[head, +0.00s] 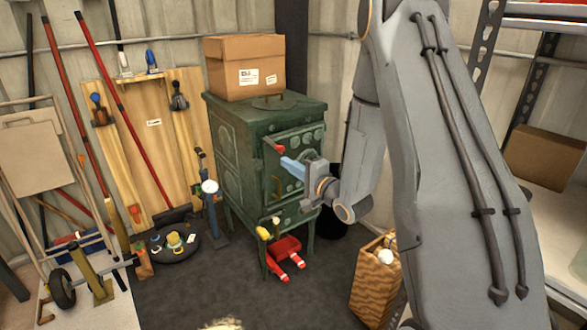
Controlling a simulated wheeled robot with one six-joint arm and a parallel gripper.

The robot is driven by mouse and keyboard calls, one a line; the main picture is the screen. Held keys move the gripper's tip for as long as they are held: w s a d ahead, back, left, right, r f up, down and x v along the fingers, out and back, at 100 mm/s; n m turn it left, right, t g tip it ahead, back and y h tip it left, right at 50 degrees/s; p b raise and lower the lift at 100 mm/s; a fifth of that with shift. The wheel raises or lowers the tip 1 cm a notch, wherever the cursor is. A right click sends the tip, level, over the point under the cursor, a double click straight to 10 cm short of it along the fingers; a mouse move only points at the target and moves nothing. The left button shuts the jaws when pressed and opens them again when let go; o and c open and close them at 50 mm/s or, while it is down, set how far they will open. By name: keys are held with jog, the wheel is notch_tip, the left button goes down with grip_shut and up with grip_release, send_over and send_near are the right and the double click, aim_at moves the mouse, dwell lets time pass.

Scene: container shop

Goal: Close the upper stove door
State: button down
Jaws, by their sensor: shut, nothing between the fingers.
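A dark green stove (233,150) stands on legs in the middle of the head view. Its upper door (305,140) is on the front face, to the right. Whether the door is flush or slightly ajar is hard to tell, as my gripper and wrist hide part of it. A red handle-like piece (273,145) shows near the door's left edge. My gripper (284,162) has blue fingers, is shut and empty, and points left in front of the upper door. I cannot tell whether it touches the door.
A cardboard box (246,66) sits on the stove top. Below are a red object (285,258) and a wooden-looking container (375,285). Long-handled tools and boards lean at left, with a black round item (174,249) on the floor. Shelving stands right.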

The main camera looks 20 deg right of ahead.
aim_at(265, 149)
jog(key=b+x, duration=0.1)
jog(key=x, duration=0.8)
jog(key=shift+w+a, duration=0.1)
jog(key=shift+x, duration=0.85)
jog(key=shift+w+a+r, duration=0.2)
jog(key=shift+w, duration=0.05)
jog(key=shift+a, duration=0.1)
